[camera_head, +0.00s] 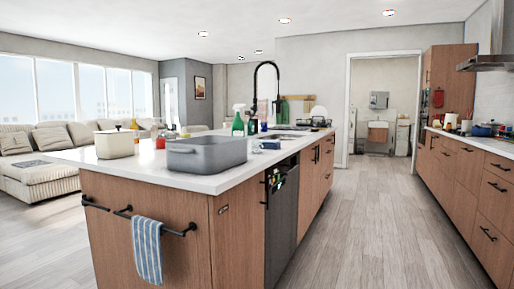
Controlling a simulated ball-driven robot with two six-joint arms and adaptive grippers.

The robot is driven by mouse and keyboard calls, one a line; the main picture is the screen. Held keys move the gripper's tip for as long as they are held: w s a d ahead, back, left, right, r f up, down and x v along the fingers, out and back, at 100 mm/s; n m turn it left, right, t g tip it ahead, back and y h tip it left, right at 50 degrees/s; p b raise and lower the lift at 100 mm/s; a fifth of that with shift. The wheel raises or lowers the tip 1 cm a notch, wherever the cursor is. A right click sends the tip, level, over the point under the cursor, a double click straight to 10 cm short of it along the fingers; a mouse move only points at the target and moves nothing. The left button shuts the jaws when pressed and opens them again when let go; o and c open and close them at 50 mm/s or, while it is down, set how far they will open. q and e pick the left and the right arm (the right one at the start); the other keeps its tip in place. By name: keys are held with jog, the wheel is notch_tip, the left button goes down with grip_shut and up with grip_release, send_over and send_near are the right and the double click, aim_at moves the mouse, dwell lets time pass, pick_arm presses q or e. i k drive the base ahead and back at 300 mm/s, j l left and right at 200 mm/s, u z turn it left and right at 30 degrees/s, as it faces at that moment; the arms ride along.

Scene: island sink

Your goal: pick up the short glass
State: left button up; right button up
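I cannot make out a short glass in the head view. Several small items stand on the white top of the kitchen island (215,184), but those at the back are too small to tell apart. They include a green spray bottle (238,122), a yellow bottle (134,125) and a red item (160,142). The grey tub (206,155) hides part of the top behind it. Neither of my grippers shows in this view.
A cream box (115,143) stands left of the tub. A black faucet (256,88) rises by the sink. A striped towel (147,249) hangs on the island's near-end rail. The floor (360,215) between the island and the right-hand cabinets (462,180) is clear.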

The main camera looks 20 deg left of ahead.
aim_at(256, 143)
jog(key=i, duration=0.45)
jog(key=i+j+z, duration=0.1)
jog(key=i, duration=0.3)
